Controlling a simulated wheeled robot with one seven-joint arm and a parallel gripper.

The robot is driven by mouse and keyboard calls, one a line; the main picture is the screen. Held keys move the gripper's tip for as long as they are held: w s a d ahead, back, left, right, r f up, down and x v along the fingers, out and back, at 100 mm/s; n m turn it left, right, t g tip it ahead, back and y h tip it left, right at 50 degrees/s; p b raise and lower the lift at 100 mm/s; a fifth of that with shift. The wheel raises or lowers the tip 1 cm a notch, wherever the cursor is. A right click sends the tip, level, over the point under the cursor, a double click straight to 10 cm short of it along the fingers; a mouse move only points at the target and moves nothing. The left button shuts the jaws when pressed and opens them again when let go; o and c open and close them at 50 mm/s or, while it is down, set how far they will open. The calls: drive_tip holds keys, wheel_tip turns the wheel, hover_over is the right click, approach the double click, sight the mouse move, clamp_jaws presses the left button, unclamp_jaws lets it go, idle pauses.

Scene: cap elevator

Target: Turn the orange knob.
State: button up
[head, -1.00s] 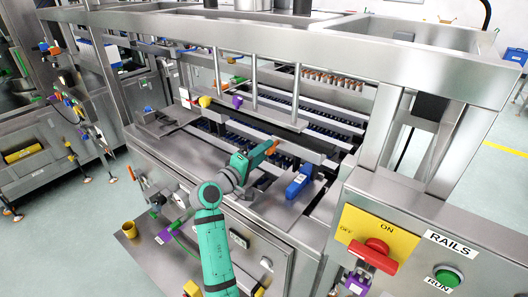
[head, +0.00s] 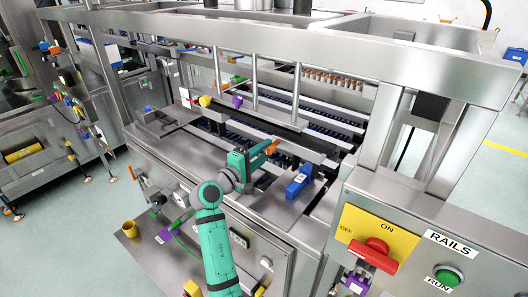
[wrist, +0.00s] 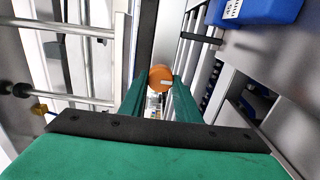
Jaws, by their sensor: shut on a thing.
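The orange knob (head: 271,147) is at the front of the machine's open frame in the head view, left of and above the blue block. In the wrist view its round orange face (wrist: 161,76), with a pale mark on it, sits between the tips of my two green fingers. My gripper (wrist: 160,88) is shut on the knob, with one finger on each side. In the head view my gripper (head: 262,151) reaches the knob from the left, and its fingers hide part of it.
A blue block (head: 298,184) is close to the right of my gripper. Metal rails and upright posts (head: 297,88) stand behind it. A control box with a red switch (head: 372,254) and green button (head: 447,276) is at the lower right. A yellow cup (head: 130,229) stands at the lower left.

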drive_tip(key=o, duration=1)
drive_tip(key=shift+o, duration=0.2)
drive_tip(key=v, duration=1.1)
drive_tip(key=shift+w+d, duration=0.15)
